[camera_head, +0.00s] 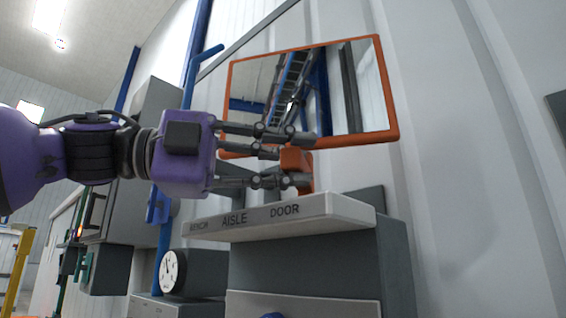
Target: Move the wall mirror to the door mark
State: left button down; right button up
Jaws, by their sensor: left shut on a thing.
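The wall mirror (352,92) has an orange frame and faces me, tilted a little, above a light shelf. An orange post (298,165) under the frame joins it to the shelf area. My left gripper (298,160) comes in from the left and is shut on this orange post, its dark fingers crossing the mirror's lower left part. The door mark (285,211) is the word DOOR on the shelf's front edge, right of the AISLE mark (234,219). A further mark (199,227) at the left is hard to read. My right gripper is not in view.
The shelf (345,209) sits on a grey cabinet (300,265) against a pale ribbed wall (450,130). A round gauge (172,271) and a blue pipe (187,90) are at the left. Grey boxes stand behind my left arm.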

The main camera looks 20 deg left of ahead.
pick_arm(q)
jog(key=shift+s+d+f, duration=0.1)
jog(key=shift+s+d, duration=0.2)
jog(key=c, duration=1.9)
grip_release()
jog(key=shift+o, duration=1.4)
jog(key=shift+d, duration=0.15)
jog(key=shift+o, duration=0.7)
jog(key=shift+d, duration=0.2)
jog(key=shift+w+a, duration=0.15)
jog(key=shift+a, duration=0.35)
jog(key=v, duration=1.1)
jog(key=shift+s, duration=0.3)
jog(key=shift+a, duration=0.1)
